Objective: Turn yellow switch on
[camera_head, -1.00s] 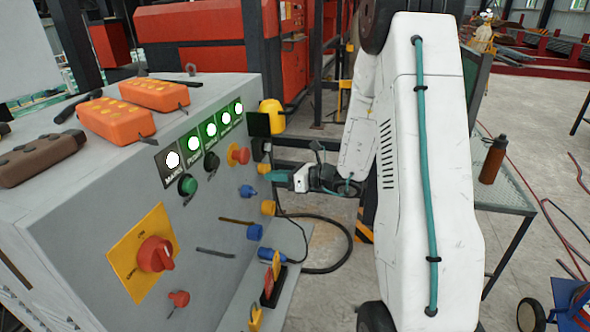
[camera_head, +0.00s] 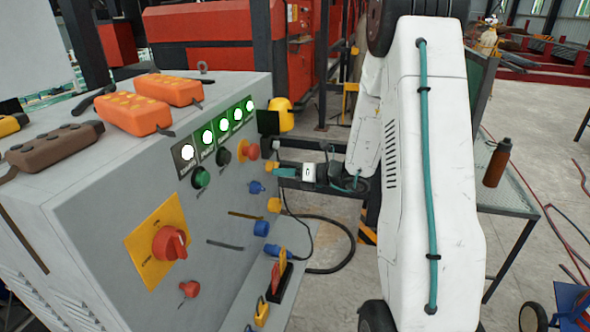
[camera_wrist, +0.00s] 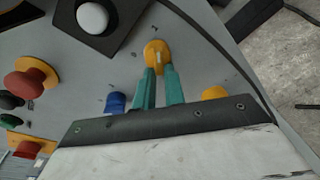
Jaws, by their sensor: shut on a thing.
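The yellow switch (camera_head: 271,166) is a small round knob on the grey control panel's sloping face, below the dark box by the yellow lamp. In the wrist view the yellow switch (camera_wrist: 157,50) shows a pale pointer line running roughly up and down. My gripper (camera_head: 278,171) reaches it from the right with its teal fingers. In the wrist view my gripper (camera_wrist: 159,72) has its two fingertips at the knob's lower edge, shut on it with a narrow gap between them. The fingers hide part of the knob.
A second yellow knob (camera_wrist: 214,92) and a blue knob (camera_wrist: 115,102) flank the fingers closely. A red emergency button (camera_wrist: 31,78) sits to the left. The head view shows a large red rotary switch (camera_head: 170,243), lit indicators, and a hanging cable (camera_head: 338,268).

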